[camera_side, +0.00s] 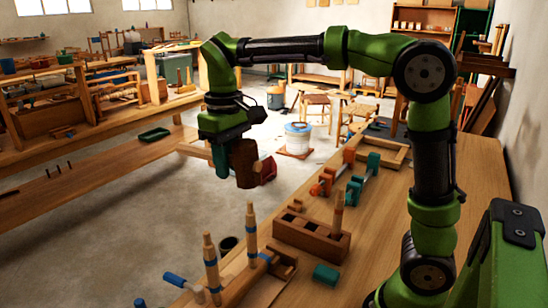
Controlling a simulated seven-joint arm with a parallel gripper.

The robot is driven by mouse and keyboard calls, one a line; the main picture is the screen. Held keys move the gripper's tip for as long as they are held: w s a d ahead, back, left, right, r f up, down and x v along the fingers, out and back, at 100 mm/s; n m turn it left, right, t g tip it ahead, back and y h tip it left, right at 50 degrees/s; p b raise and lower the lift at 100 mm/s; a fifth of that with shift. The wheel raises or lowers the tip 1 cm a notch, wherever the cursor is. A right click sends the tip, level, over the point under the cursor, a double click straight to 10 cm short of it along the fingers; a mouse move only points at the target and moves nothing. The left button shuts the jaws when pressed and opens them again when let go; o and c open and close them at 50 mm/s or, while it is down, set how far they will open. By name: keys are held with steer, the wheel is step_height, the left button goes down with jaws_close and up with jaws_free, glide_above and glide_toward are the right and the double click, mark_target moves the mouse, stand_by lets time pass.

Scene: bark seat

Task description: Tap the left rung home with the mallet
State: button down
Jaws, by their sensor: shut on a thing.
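My gripper (219,156) is shut on the mallet (244,164), whose dark brown head hangs in the air at the middle left. The handle is mostly hidden by the gripper. The left rung (211,268) is a pale turned peg with a blue band, standing upright near the bottom of the view. The right rung (251,235), also blue-banded, stands a little behind and to its right. Both stand in a wooden piece (240,285) at the bench's front left, partly cut off by the frame. The mallet is well above both rungs and touches neither.
A wooden block with holes (312,243) stands right of the rungs, holding another upright peg (338,212). A teal block (326,275) lies in front of it. Red and teal clamps (348,180) lie farther back.

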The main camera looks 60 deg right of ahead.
stand_by(0.3)
steer(key=shift+f, duration=0.15)
stand_by(0.8)
steer(key=shift+f, duration=0.15)
stand_by(1.0)
step_height(320, 180, down, 5)
steer(key=shift+r, duration=2.35)
